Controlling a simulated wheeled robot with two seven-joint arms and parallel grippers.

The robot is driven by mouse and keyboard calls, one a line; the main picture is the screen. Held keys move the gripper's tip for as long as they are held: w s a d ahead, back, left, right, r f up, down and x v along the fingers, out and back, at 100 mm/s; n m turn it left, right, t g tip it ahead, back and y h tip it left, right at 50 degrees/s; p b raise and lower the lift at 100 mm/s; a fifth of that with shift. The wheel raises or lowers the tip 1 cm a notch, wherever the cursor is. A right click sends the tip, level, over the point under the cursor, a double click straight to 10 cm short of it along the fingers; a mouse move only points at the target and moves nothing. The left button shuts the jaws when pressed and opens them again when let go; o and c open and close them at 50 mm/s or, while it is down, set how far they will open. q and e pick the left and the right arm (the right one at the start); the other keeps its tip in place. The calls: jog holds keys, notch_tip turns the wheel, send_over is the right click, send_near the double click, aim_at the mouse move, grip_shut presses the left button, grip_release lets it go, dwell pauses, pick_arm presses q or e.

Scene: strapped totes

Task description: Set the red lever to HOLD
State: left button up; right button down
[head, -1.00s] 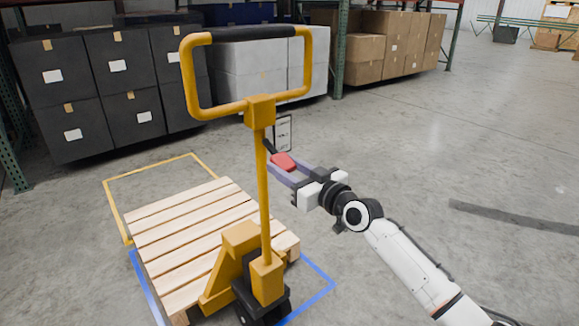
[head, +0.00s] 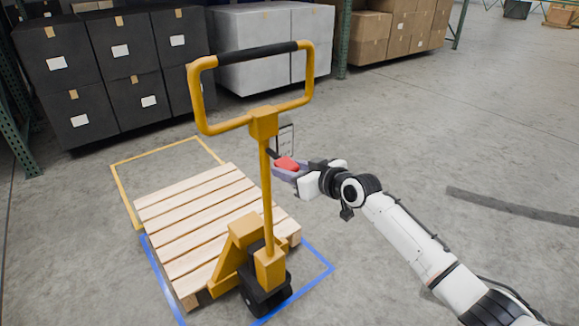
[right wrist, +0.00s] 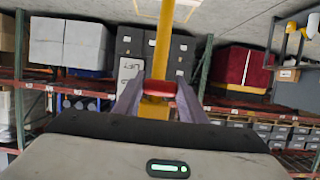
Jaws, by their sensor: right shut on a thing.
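The red lever (head: 287,163) sits on a dark stem beside the yellow upright of the pallet jack (head: 267,190), below its loop handle. My right gripper (head: 284,173) is shut on the red lever, reaching in from the right. In the right wrist view the red lever (right wrist: 160,87) lies between the two purple-grey fingers, in front of the yellow upright (right wrist: 162,50). A small label plate (head: 286,138) stands just behind the lever; it also shows in the right wrist view (right wrist: 130,70), its lettering too small to read. My left gripper is out of view.
A wooden pallet (head: 200,220) lies on the jack's forks, inside yellow and blue floor lines. Dark boxes (head: 110,75), grey boxes (head: 265,55) and brown cartons (head: 385,35) stand on racks behind. The floor right of the jack is clear.

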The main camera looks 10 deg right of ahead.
jog(key=shift+w+r, duration=0.2)
jog(key=shift+r, duration=0.6)
dwell(0.4)
jog(key=c, duration=1.1)
grip_release()
jog(key=shift+s, duration=0.15)
jog(key=shift+f, duration=0.3)
jog(key=shift+s+d, duration=0.1)
jog(key=shift+s, duration=0.05)
jog(key=v, duration=1)
jog(key=shift+s, duration=0.1)
